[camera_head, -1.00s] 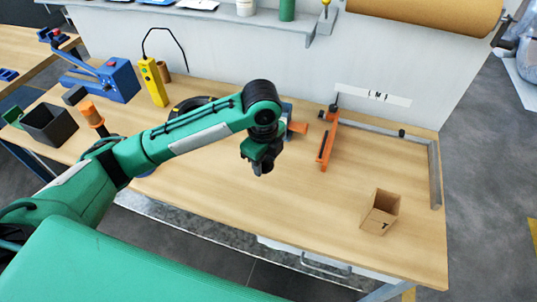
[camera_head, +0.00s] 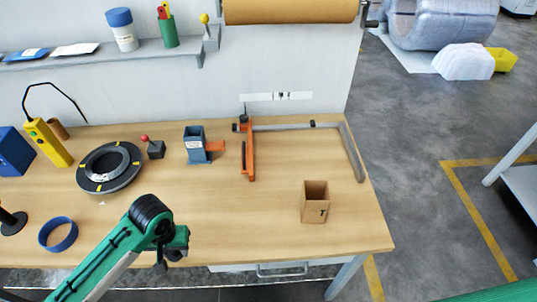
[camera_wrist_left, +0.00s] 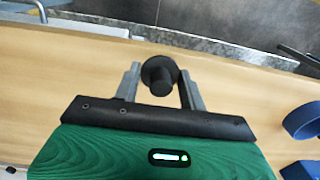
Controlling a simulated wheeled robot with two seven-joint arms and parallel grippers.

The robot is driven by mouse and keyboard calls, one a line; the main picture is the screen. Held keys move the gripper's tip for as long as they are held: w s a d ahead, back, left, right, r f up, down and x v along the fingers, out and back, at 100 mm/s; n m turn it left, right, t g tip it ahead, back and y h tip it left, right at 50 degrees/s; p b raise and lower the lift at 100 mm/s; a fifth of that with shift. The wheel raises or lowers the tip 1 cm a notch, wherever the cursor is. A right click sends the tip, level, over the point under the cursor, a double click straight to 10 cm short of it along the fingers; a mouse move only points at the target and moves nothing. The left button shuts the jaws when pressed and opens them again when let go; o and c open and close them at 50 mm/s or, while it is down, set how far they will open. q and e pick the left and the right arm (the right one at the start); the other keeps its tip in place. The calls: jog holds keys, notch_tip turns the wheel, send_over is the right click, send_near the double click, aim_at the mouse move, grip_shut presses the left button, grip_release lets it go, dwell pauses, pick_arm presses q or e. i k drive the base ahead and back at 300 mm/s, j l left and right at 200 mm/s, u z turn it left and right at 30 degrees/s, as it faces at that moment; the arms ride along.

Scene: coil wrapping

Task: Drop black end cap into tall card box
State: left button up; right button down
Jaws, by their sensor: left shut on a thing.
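The black end cap (camera_wrist_left: 160,77) is between the two fingers of my left gripper (camera_wrist_left: 160,88) in the left wrist view, a round disc with a stub. In the head view my left gripper (camera_head: 162,262) hangs over the table's front edge, and the cap is too small and dark to make out there. The tall card box (camera_head: 315,203) stands upright and open-topped at the right of the table, well to the right of the gripper. My right gripper is not seen.
A black coil (camera_head: 83,176), a blue ring (camera_head: 57,234) and a blue holder (camera_head: 195,145) are on the left. The table between gripper and box is clear.

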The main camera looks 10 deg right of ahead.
aim_at(317, 208)
jog(key=l+u, duration=0.5)
jog(key=u, duration=0.15)
jog(key=l+u, duration=0.35)
jog(key=k+l+u, duration=0.1)
jog(key=l, duration=0.35)
jog(key=k+l+u, duration=0.1)
jog(key=k+l, duration=0.15)
jog(key=l, duration=0.2)
jog(key=k+l+u, duration=0.1)
jog(key=l, duration=0.3)
jog(key=k+l+u, duration=0.1)
jog(key=k+l, duration=0.2)
jog(key=l, duration=0.1)
